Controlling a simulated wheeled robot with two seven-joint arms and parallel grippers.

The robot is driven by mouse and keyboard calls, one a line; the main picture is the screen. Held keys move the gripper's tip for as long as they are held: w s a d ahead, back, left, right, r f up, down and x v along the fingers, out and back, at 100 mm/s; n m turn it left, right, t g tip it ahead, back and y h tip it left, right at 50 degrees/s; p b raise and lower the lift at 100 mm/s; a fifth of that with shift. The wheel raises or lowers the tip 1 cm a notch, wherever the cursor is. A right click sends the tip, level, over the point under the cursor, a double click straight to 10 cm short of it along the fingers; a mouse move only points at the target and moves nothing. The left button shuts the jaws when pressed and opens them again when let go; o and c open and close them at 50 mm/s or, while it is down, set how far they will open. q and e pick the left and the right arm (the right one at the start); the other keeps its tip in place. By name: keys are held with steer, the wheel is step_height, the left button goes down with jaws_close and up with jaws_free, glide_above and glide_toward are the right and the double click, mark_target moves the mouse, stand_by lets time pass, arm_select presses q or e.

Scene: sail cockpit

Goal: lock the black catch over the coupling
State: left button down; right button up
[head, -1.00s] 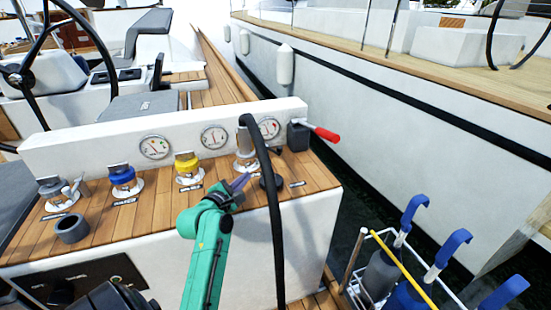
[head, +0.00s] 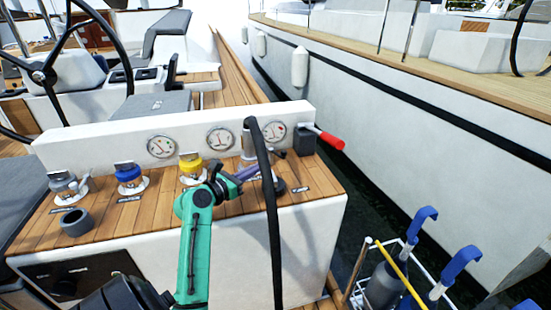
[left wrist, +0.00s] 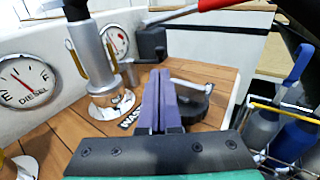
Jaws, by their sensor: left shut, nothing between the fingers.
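The grey metal coupling (head: 248,148) stands on the rear right deck fitting, below the end of the black hose (head: 268,190). In the left wrist view the coupling (left wrist: 92,60) is upright, with slim levers at its sides. A low black round part (left wrist: 196,104) with a grey bar lies on the deck to its right; I cannot tell whether it is the catch. My left gripper (head: 252,171) is shut and empty, its purple fingers just in front of the coupling. In the left wrist view the fingertips (left wrist: 160,76) are together, right of the coupling, apparently touching nothing. My right gripper is out of view.
A gauge panel (head: 100,140) stands behind the fittings. A black box with a red handle (head: 330,140) is at its right end. The hose hangs down over the console front.

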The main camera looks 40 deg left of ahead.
mark_target(282, 155)
arm_select(q)
steer(key=w, duration=0.9)
steer(key=shift+w+f, duration=0.15)
steer(key=shift+f, duration=0.2)
steer(key=shift+d, duration=0.1)
steer(key=w+d+r+p, duration=0.1)
steer(key=p, duration=0.2)
steer(key=shift+w+p, duration=0.15)
steer(key=shift+p, duration=0.2)
steer(key=shift+w+f+p, duration=0.15)
steer(key=shift+w+p, duration=0.05)
steer(key=shift+p, duration=0.1)
steer(key=shift+w+d+f, duration=0.1)
steer(key=shift+f, duration=0.2)
